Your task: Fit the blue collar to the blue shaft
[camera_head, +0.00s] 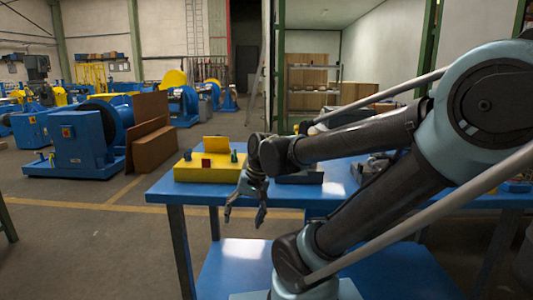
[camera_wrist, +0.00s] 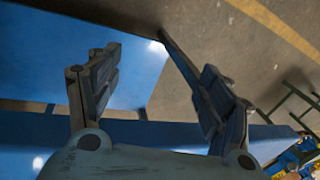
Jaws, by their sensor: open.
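A yellow base (camera_head: 200,173) sits on the left part of the blue table and carries several small parts. One is a small blue piece (camera_head: 187,155) at its left; it is too small to tell whether it is the blue shaft or the blue collar. I cannot make out the other of the two. My gripper (camera_head: 244,220) is open and empty, pointing down in front of the table's near edge, below and right of the yellow base. In the wrist view its two fingers (camera_wrist: 162,62) stand wide apart with nothing between them.
The blue table (camera_head: 170,190) has a bare left corner. On the yellow base are a red block (camera_head: 206,162) and a dark green piece (camera_head: 233,156). A dark tray (camera_head: 305,175) lies behind my arm. Small parts crowd the table's right side, partly hidden.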

